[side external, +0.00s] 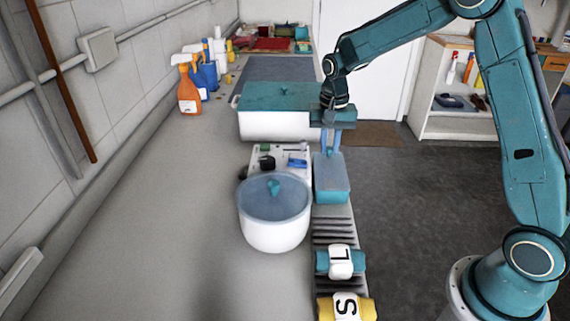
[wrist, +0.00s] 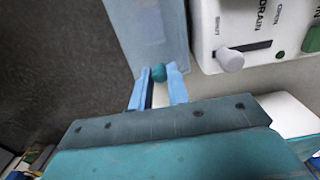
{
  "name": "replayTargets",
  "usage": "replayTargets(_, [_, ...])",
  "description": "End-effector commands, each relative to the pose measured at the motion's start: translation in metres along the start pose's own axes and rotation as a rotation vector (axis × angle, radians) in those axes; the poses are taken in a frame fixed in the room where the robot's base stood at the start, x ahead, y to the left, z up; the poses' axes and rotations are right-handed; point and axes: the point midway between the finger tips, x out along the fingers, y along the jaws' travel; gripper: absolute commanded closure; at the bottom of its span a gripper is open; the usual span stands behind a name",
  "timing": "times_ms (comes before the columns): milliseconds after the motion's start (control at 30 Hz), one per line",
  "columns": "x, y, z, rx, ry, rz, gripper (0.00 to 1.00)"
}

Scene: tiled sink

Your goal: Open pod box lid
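The pod box (side external: 331,195) is a small teal box on the right edge of the counter, with a flat grey-blue lid (side external: 332,168) on it. In the wrist view the lid (wrist: 147,32) reaches the top edge, and its round teal knob (wrist: 158,72) is at the near end. My gripper (side external: 331,150) points down over the box's far end. In the wrist view its light blue fingertips (wrist: 158,70) are on either side of the knob. I cannot tell whether they press on it or stand just clear.
A white round pot (side external: 274,232) with a blue lid stands left of the box. A panel (wrist: 235,32) with a drain slider is beside the box. A large white bin (side external: 275,125) with a teal lid is behind. Rolled cloths (side external: 340,262) lie in front.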

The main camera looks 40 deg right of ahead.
Motion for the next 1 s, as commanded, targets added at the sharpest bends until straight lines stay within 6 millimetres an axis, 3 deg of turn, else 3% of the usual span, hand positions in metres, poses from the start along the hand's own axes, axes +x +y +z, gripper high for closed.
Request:
replayTargets(100, [0.000, 0.000, 0.000, 0.000, 0.000, 0.000, 1.00])
replayTargets(467, [-0.001, -0.001, 0.011, -0.002, 0.000, 0.000, 1.00])
replayTargets(1000, [-0.002, -0.002, 0.102, -0.006, 0.000, -0.002, 1.00])
